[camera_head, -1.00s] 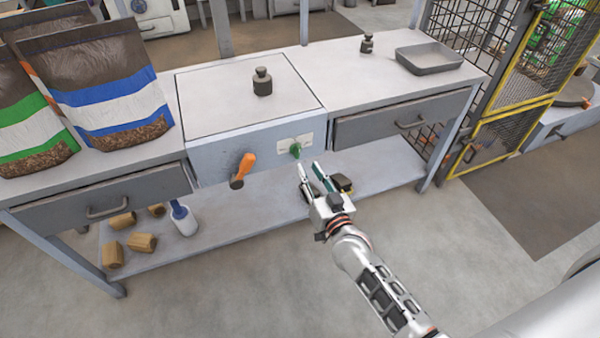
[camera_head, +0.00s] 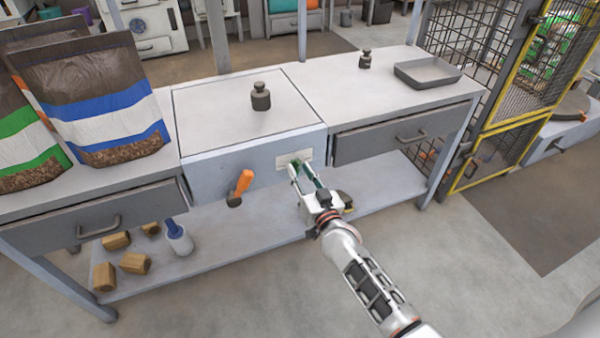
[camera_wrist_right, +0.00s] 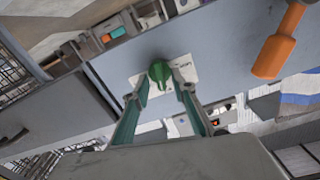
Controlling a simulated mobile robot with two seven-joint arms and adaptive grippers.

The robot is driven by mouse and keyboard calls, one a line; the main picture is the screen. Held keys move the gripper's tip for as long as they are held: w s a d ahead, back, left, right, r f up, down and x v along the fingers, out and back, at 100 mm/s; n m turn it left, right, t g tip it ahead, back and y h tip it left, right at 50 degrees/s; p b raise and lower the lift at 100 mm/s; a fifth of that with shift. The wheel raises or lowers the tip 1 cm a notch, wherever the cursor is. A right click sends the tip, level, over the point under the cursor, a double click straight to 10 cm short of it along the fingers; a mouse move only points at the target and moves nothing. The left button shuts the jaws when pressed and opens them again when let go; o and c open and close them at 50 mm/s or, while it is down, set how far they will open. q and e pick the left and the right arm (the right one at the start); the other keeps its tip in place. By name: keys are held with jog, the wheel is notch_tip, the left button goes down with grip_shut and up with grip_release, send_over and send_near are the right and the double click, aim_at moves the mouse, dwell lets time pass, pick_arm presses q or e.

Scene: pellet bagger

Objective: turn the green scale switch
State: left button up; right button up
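The green scale switch (camera_wrist_right: 160,73) sits on a pale label plate (camera_wrist_right: 182,72) on the front of the scale box. In the right wrist view it stands between and just beyond the tips of my right gripper (camera_wrist_right: 163,92). The fingers are open, one on each side of it, and I cannot tell whether they touch it. In the head view my right gripper (camera_head: 305,172) is in front of the plate (camera_head: 296,158) and mostly hides the switch. My left gripper is not in view.
An orange-handled lever (camera_head: 241,186) sticks out of the box front, left of the switch. A dark weight (camera_head: 261,97) stands on the scale top (camera_head: 220,115). A drawer (camera_head: 400,134) is to the right. Pellet bags (camera_head: 98,95) stand at left.

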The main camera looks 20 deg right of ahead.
grip_shut()
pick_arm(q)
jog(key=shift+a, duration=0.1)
pick_arm(e)
jog(key=shift+r+m, duration=0.15)
jog(key=shift+m, duration=0.25)
jog(key=shift+m+p, duration=0.6)
jog(key=shift+m, duration=0.4)
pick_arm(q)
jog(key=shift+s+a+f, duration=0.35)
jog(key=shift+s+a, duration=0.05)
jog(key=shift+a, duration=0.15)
pick_arm(e)
jog(key=shift+f+m, duration=0.2)
jog(key=shift+m, duration=0.7)
